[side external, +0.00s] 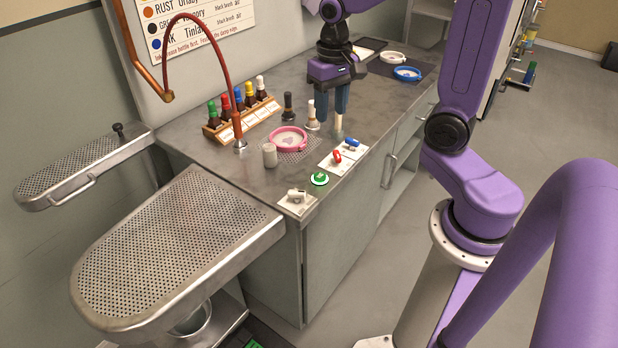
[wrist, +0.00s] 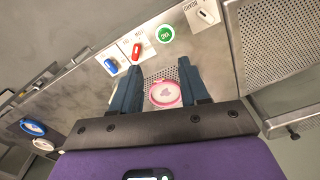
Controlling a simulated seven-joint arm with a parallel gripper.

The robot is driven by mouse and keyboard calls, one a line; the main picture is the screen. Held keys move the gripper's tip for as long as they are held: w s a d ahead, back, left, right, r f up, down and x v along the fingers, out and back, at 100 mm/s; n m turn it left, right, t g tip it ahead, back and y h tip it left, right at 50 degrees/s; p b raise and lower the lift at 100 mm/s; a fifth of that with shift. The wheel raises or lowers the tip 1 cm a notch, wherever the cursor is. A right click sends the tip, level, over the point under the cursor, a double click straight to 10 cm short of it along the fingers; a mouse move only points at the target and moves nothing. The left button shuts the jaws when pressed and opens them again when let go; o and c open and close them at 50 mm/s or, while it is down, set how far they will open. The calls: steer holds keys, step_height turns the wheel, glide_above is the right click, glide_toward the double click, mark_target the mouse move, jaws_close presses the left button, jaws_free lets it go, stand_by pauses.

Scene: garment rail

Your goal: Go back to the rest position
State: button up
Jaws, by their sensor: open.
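My gripper (side external: 332,116) hangs over the grey counter (side external: 205,145) with its dark blue fingers pointing down. The fingers are apart, and I see nothing held between them. A pale cylinder (side external: 338,126) shows just below the right finger; I cannot tell whether they touch. A white-capped bottle (side external: 312,113) stands just left of the fingers. In the wrist view the gripper (wrist: 160,68) is open, and a pink-rimmed dish (wrist: 165,94) shows between the fingers. That dish also shows in the side view (side external: 288,138), left of my gripper.
A wooden rack (side external: 243,117) of several colour-capped bottles stands behind a curved red hose (side external: 213,42). A blue-rimmed dish (side external: 407,73) lies at the far right. Red (side external: 337,157) and blue (side external: 351,142) switches and a green button (side external: 319,179) line the front edge. A perforated board (side external: 175,245) stands at the left.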

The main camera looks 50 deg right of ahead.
steer(key=s+a+n, duration=0.5)
steer(key=s+n, duration=0.3)
steer(key=s, duration=0.1)
steer(key=s+a+f+n, duration=0.1)
steer(key=s+a+n, duration=0.4)
steer(key=s+n, duration=0.3)
steer(key=shift+s+a+f, duration=0.15)
steer(key=shift+s+a, duration=0.15)
steer(key=shift+s, duration=0.7)
